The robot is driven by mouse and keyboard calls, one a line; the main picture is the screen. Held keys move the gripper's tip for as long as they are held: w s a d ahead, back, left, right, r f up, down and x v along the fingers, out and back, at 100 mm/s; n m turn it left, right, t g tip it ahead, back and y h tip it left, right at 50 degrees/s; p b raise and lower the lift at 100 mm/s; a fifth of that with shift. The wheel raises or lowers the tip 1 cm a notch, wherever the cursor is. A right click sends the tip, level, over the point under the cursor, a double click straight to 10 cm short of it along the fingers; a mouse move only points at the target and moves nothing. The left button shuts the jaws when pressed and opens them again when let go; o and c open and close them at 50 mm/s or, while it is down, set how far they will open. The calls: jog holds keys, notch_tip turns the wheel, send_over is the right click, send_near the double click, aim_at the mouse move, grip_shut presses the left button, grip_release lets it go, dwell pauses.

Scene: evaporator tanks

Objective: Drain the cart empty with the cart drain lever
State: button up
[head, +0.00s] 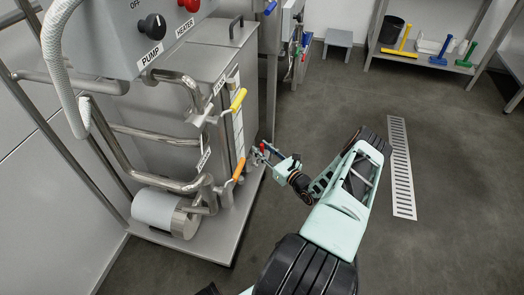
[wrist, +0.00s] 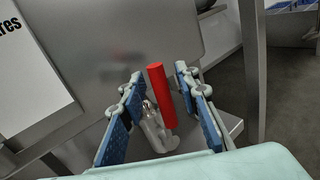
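The cart (head: 207,243) is a steel unit at left with a tank on a base plate. A lever with a red handle, likely the cart drain lever (wrist: 162,100), stands upright on a metal valve at the cart's side. The lever shows only as a small red spot in the head view (head: 262,148). My gripper (wrist: 160,74) is open, with its blue-padded fingers on either side of the red handle and visible gaps to it. In the head view, my gripper (head: 266,152) is at the cart's right side. The tank's inside is hidden.
A yellow handle (head: 238,101) and an orange handle (head: 239,169) are on the cart's pipes, left of my gripper. A floor drain grate (head: 401,165) lies to the right. A shelf with cleaning tools (head: 430,60) stands at the back. The floor between is clear.

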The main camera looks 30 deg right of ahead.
grip_shut()
dwell(0.4)
